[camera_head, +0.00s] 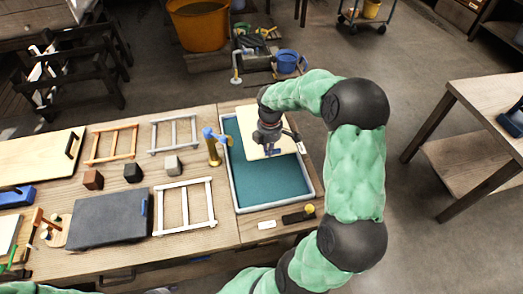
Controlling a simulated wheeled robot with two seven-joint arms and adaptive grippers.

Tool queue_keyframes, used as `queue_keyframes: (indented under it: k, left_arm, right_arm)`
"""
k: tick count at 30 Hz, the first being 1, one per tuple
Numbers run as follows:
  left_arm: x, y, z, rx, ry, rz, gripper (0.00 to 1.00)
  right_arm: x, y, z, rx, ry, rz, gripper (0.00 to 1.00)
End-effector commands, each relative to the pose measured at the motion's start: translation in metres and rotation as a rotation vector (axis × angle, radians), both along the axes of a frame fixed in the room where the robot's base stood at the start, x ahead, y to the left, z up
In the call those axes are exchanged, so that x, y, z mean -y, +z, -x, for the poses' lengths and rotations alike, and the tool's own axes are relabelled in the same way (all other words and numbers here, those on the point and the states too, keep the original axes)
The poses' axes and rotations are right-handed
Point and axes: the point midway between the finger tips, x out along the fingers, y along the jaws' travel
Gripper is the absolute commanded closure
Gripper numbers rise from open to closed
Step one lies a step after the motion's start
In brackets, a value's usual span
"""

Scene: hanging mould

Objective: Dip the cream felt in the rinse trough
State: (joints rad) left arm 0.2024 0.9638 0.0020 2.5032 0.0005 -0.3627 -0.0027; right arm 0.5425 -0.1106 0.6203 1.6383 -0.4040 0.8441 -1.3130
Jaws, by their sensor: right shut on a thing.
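The cream felt (284,139) is a flat, pale, roughly square sheet over the far part of the rinse trough. The rinse trough (235,190) is a pale-rimmed rectangular basin of teal water at the right end of the bench. My right gripper (269,148) reaches in from the upper right and is shut at the felt, hiding part of it. I cannot tell whether the felt touches the water. My left gripper is out of view.
A brass-and-blue tap (212,147) stands at the trough's left rim. Wooden and pale frames (184,206), small blocks (172,165) and a dark slab (108,219) lie to the left. A black tool (298,216) lies in front of the trough.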

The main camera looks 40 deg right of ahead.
Motion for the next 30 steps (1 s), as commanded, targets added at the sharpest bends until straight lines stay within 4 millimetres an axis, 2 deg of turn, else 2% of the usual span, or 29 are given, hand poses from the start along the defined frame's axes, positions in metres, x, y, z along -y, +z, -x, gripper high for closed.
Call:
queue_keyframes:
  k: [24,30]
  left_arm:
    - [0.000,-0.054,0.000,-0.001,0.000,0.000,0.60]
    - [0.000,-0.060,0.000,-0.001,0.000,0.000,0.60]
  right_arm:
    - [0.000,-0.065,0.000,-0.002,0.003,-0.001,1.00]
    - [0.000,-0.081,0.000,-0.002,0.003,-0.001,1.00]
